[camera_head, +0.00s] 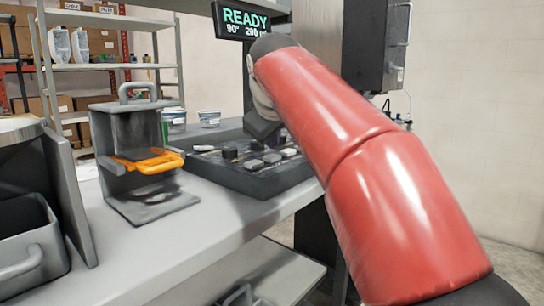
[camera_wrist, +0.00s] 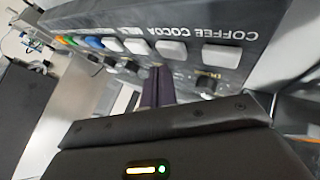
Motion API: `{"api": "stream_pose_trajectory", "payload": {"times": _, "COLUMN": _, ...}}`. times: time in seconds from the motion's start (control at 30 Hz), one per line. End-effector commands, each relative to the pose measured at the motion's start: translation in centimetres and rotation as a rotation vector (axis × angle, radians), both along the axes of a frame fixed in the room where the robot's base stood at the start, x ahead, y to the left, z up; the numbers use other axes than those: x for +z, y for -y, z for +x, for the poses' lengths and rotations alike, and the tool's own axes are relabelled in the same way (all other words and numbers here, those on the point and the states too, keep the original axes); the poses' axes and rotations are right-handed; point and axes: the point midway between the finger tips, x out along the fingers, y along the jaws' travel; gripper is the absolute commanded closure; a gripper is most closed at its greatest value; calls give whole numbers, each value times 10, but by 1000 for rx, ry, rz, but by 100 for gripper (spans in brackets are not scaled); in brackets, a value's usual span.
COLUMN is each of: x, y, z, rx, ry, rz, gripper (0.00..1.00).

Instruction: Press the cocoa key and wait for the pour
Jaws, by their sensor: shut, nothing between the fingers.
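The cocoa key (camera_wrist: 172,50) is a pale grey key under the upside-down word COCOA in the wrist view. The coffee key (camera_wrist: 222,55) is to its right. My gripper (camera_wrist: 158,70) is shut and empty, its dark fingertips just below and slightly left of the cocoa key. I cannot tell whether they touch anything. In the head view my gripper (camera_head: 263,128) is low over the dark key panel (camera_head: 240,178), partly hidden behind my red arm. The display (camera_head: 243,20) reads READY, 90° and 200 with a partly hidden unit.
A grey stand (camera_head: 140,115) with an orange handle (camera_head: 150,160) is left of the panel. Two tubs (camera_head: 210,118) sit behind. A grey bin (camera_head: 30,245) is at the left. Knobs (camera_wrist: 205,85) stand near the keys. The counter front (camera_head: 185,245) is clear.

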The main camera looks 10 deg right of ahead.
Motion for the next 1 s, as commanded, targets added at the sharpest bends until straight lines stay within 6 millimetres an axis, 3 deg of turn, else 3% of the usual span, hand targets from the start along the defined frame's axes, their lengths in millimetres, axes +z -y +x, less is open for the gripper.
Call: {"api": "stream_pose_trajectory", "payload": {"times": 1.0, "x": -8, "y": 0, "z": 0, "rx": 0, "ry": 0, "rz": 0, "gripper": 100}}
